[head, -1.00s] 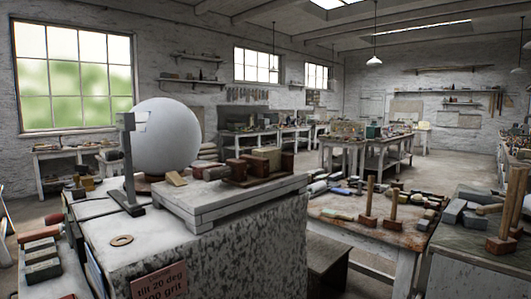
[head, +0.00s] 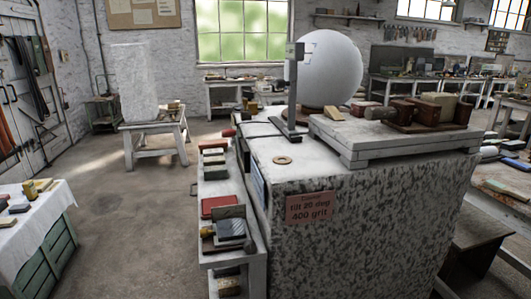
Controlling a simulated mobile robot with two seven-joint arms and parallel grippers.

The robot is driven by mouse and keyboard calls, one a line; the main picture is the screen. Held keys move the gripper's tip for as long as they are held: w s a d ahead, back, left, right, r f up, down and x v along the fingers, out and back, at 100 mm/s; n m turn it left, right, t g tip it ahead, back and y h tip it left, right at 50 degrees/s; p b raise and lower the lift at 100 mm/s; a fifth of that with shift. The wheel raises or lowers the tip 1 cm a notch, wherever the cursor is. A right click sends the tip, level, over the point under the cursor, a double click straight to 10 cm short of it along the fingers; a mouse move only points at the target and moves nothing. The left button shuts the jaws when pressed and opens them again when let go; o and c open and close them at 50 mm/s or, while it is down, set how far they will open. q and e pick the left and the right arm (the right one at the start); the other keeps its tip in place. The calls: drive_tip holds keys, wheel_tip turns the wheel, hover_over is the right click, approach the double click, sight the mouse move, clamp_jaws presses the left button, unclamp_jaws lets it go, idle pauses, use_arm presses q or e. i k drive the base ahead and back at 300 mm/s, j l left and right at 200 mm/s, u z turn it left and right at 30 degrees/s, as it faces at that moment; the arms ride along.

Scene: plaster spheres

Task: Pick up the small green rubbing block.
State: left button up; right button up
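I cannot pick out the small green rubbing block with certainty in the head view. Several small blocks lie on a narrow side shelf (head: 212,184) left of the speckled stone plinth (head: 350,215); they look red, grey, brown and pale. A greenish piece (head: 503,187) lies on the worn table at the right edge, too small to identify. A small dark teal-looking block (head: 19,208) lies on the white-covered table at left. Neither of my grippers is in view.
A large white sphere (head: 330,75) stands on the plinth behind a grey upright stand (head: 291,95). A pink sign (head: 309,208) reads "tilt 20 deg 400 grit". A white stone slab (head: 133,82) stands on a wooden stand. Open floor (head: 130,225) lies between the left table and the shelf.

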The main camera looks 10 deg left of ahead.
sight(215, 171)
drive_tip(key=j+z, duration=0.15)
drive_tip(key=z, duration=0.2)
drive_tip(key=j+z, duration=0.15)
drive_tip(key=z, duration=0.2)
drive_tip(key=k+j+z, duration=0.1)
drive_tip(key=j+z, duration=0.35)
drive_tip(key=j, duration=0.4)
drive_tip(key=k+j, duration=0.1)
drive_tip(key=j, duration=0.35)
drive_tip(key=j+z, duration=0.15)
drive_tip(key=j, duration=0.25)
drive_tip(key=k, duration=0.05)
